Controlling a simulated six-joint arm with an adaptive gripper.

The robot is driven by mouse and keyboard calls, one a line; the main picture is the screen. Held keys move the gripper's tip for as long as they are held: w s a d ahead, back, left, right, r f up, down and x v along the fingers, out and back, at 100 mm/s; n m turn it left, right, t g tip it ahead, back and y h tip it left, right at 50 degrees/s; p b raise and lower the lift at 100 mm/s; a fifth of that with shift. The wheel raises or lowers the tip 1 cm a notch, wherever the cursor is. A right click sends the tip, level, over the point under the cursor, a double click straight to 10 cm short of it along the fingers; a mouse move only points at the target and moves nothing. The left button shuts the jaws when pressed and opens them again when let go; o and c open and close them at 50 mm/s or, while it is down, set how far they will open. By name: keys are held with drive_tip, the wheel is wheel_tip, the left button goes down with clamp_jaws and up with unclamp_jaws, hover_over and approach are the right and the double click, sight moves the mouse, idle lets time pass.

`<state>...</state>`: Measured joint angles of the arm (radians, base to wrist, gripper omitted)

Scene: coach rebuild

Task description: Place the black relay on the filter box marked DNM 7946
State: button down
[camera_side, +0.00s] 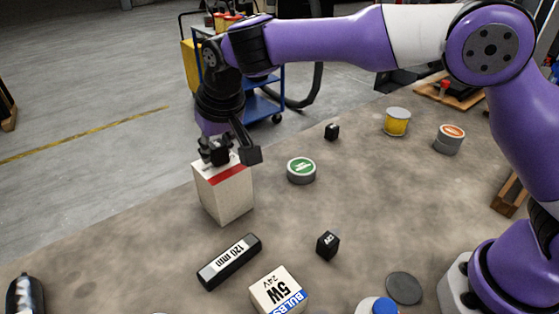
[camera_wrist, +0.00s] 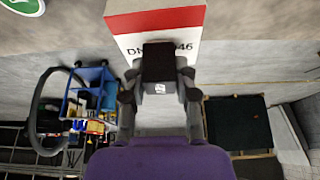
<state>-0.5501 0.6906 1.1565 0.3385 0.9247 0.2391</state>
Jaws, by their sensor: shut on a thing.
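The filter box (camera_side: 225,195) is white with a red band and stands upright on the table, left of centre in the side view. In the wrist view its face (camera_wrist: 158,18) shows a red band and the mark "DN…46", the middle covered by the relay. My gripper (camera_wrist: 160,90) is shut on the black relay (camera_wrist: 158,62), a small dark block between both fingers. In the side view my gripper (camera_side: 230,152) is at the top of the box; the relay is hard to tell from the dark fingers there. I cannot tell whether the relay touches the box.
Two other small black blocks stand on the table, one behind (camera_side: 332,131) and one in front (camera_side: 327,245). A green-topped tin (camera_side: 301,170) is right of the box. A black "120 mm" bar (camera_side: 230,262) and a bulb box (camera_side: 277,292) lie in front. The table edge runs close behind the box.

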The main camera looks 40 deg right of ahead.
drive_tip(key=shift+f, duration=0.15)
drive_tip(key=c, duration=0.6)
unclamp_jaws()
